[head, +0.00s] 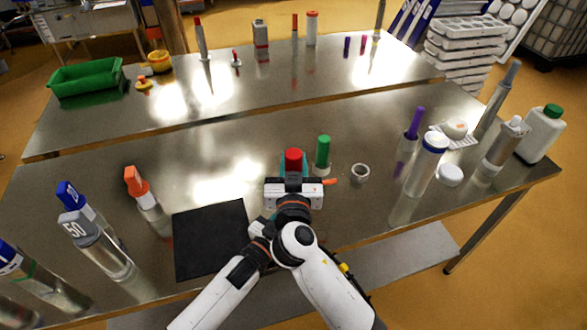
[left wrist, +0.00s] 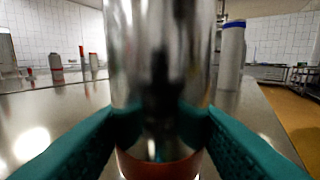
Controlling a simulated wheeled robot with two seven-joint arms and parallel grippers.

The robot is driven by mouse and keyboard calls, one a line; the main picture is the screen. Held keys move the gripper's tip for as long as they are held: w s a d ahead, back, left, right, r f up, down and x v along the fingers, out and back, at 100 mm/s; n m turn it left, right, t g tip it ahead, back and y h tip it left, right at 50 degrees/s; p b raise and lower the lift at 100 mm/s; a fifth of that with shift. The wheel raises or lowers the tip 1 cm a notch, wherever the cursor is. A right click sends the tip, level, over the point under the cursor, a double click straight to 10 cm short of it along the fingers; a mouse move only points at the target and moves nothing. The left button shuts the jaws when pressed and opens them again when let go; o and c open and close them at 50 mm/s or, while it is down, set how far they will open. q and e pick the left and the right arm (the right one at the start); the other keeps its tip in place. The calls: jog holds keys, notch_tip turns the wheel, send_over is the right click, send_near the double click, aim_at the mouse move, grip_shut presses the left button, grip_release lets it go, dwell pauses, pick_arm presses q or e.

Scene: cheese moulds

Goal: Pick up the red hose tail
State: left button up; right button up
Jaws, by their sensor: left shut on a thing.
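My left gripper (head: 293,176) is at the middle of the near table, its teal jaws shut on the red hose tail (head: 293,158). From above, the hose tail shows as a round red end between the jaws. In the left wrist view it is a shiny metal cylinder (left wrist: 160,55), upright and close to the camera, with a red-orange band below the jaws. The left gripper (left wrist: 160,125) touches it on both sides. Its underside is hidden, so I cannot tell whether it rests on the table. My right gripper is not in view.
A green-topped piece (head: 323,150) stands close to the right of the gripper, with a small grey ring (head: 360,172) beyond it. A black mat (head: 210,240) lies at left.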

aim_at(293, 151)
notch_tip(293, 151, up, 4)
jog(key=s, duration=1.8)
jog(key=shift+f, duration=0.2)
pick_arm(q)
jog(key=o, duration=1.4)
jog(key=shift+c, duration=0.2)
jog(key=v, duration=1.2)
